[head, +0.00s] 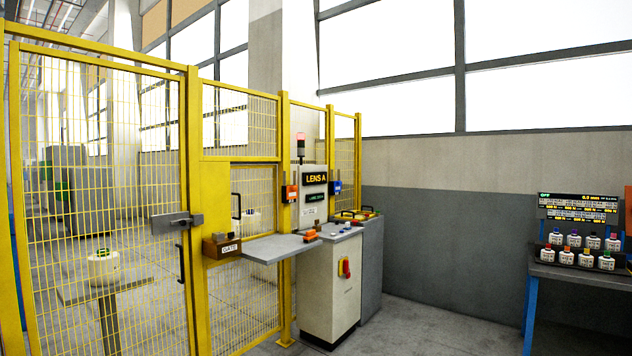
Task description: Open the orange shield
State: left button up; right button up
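A blue piece (335,187) sits at the panel's right side. Neither of my grippers is in view.
Yellow mesh fencing (95,190) fills the left, with a latch (177,222) and a GATE box (221,246). A pale cabinet (331,290) with a red switch stands at centre. Several white bobbins or jars stand on a dark table (580,276) at right. Floor between is clear.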

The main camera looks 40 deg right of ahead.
aim_at(291, 191)
jog(key=z, duration=0.3)
jog(key=i, duration=0.55)
jog(key=z, duration=1.35)
jog(key=i, duration=1.45)
jog(key=z, duration=0.9)
jog(key=i, duration=2.35)
jog(key=u, duration=0.45)
jog(key=i, duration=1.85)
jog(key=u, duration=1.45)
jog(key=i, duration=0.85)
jog(key=u, duration=0.5)
